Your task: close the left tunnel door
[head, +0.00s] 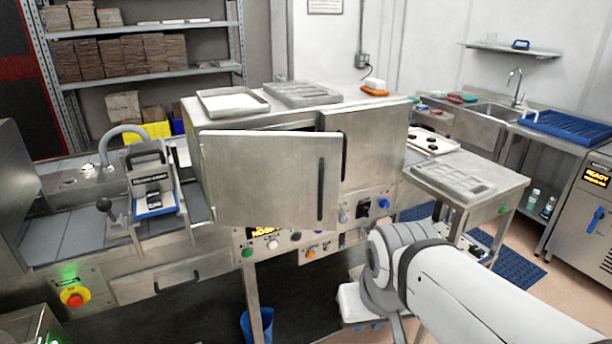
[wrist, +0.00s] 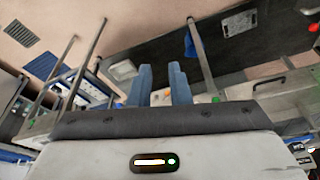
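The left tunnel door (head: 262,180) is a flat metal panel on the front of the steel tunnel housing. It stands partly open, swung out toward me, with a dark vertical handle (head: 321,188) near its right edge. The right tunnel door (head: 372,145) beside it looks shut, with its own dark handle (head: 344,157). My gripper (head: 368,327) hangs low in front of the machine, below and to the right of the left door, touching nothing. In the wrist view its two blue fingers (wrist: 160,72) stand apart with nothing between them. The door does not show clearly there.
A control panel with buttons (head: 310,254) sits below the doors. A red stop button (head: 75,296) is at lower left. A side table with a mould (head: 453,178) stands right. A blue bin (head: 256,325) is under the machine.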

